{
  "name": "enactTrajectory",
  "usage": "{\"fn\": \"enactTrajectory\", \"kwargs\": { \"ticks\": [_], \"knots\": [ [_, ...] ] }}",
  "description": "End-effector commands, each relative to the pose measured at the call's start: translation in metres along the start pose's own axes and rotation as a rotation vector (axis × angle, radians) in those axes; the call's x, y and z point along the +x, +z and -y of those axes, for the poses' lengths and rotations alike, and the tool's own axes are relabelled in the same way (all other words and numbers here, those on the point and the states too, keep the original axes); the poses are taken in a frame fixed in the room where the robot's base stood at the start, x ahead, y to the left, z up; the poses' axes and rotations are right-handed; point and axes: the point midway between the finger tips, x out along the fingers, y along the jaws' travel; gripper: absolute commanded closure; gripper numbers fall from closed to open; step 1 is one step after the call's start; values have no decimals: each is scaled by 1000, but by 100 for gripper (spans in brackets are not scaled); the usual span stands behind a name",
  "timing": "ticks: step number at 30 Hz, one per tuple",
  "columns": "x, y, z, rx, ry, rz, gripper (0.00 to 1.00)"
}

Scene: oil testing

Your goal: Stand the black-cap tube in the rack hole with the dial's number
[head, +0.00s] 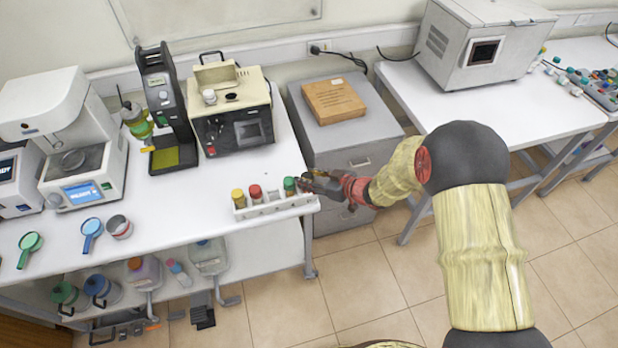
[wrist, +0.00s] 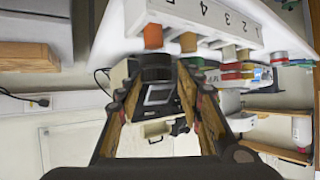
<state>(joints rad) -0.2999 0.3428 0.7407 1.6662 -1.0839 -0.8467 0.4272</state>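My gripper (head: 307,184) is at the right end of the white tube rack (head: 262,210). Orange oil (wrist: 153,36) shows in line with that cap, by the rack (wrist: 255,22), which is marked with numbers. I cannot tell whether this tube is seated in a hole or held just beside the rack. Yellow-cap (head: 238,197), red-cap (head: 255,193) and green-cap (head: 290,185) tubes stand in the rack. The dial's number is not readable.
A beige machine (head: 232,105) and a dark stand instrument (head: 166,110) stand behind the rack. Magnifier-like tools (head: 91,229) lie left.

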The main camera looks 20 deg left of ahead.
Motion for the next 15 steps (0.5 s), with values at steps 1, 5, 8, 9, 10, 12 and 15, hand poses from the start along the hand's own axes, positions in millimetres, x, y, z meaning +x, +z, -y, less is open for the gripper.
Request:
{"fn": "enactTrajectory", "kwargs": {
  "ticks": [1, 5, 8, 9, 10, 12, 15],
  "knots": [
    [0, 0, 0, 0, 0, 0, 64],
    [-3, 0, 0, 0, 1, 0, 64],
    [-13, -1, -1, 0, 1, 0, 64],
    [-20, -1, -1, 0, 2, 0, 64],
    [-25, -1, -1, 1, 3, -1, 64],
    [-39, -1, -2, 0, 4, 0, 64],
    [-60, -2, -2, 0, 4, -1, 64]
  ]
}}
